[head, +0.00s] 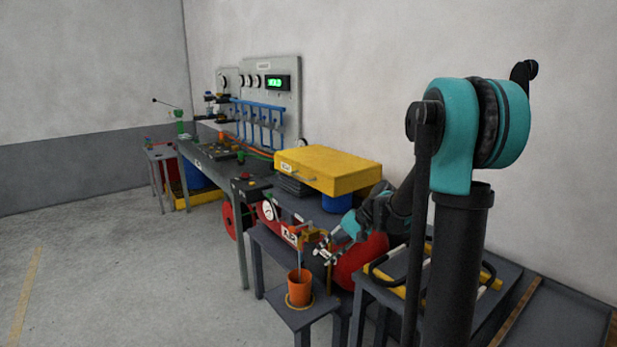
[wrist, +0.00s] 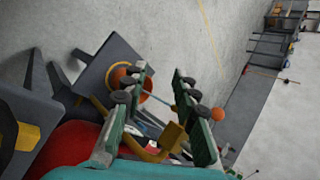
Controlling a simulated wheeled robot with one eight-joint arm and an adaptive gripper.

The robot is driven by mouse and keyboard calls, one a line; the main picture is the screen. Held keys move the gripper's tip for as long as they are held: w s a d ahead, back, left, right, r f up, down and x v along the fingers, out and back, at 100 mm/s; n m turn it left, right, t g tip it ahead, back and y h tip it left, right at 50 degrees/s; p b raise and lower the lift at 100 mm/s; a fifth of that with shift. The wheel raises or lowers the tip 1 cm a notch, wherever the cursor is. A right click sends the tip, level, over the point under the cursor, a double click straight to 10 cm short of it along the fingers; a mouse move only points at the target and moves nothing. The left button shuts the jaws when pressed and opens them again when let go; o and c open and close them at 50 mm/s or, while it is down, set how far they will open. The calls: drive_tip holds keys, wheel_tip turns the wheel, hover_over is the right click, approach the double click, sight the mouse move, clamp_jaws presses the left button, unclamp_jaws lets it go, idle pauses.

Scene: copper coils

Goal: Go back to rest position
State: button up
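My gripper (head: 322,255) hangs at the end of my arm, just above the small grey stand on the right side of the head view. In the wrist view, its two green fingers (wrist: 160,75) are spread apart, with nothing visibly clamped between them. An orange cup (head: 299,290) stands on the small stand (head: 313,316), just below and to the left of the gripper. The cup also shows beyond the fingers in the wrist view (wrist: 128,72), partly hidden by the left finger. A thin bluish rod (head: 299,258) rises from the cup.
A yellow box (head: 328,168) sits at the bench beside my arm, with red round parts below it. A grey stand (head: 505,275) with yellow and black handles is close under my arm. A long workbench runs back along the wall. The floor (head: 130,270) at left is clear.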

drive_tip(key=s+d+f+n+t+h, duration=0.1)
drive_tip(key=s+d+f+h, duration=0.3)
drive_tip(key=s, duration=0.5)
drive_tip(key=s+d+f+n+t+h, duration=0.2)
drive_tip(key=s+d+f+t+h, duration=0.1)
drive_tip(key=s+d, duration=0.6)
drive_tip(key=shift+s+d+f+h, duration=0.3)
drive_tip(key=shift+s+f+h, duration=0.45)
drive_tip(key=shift+f, duration=0.1)
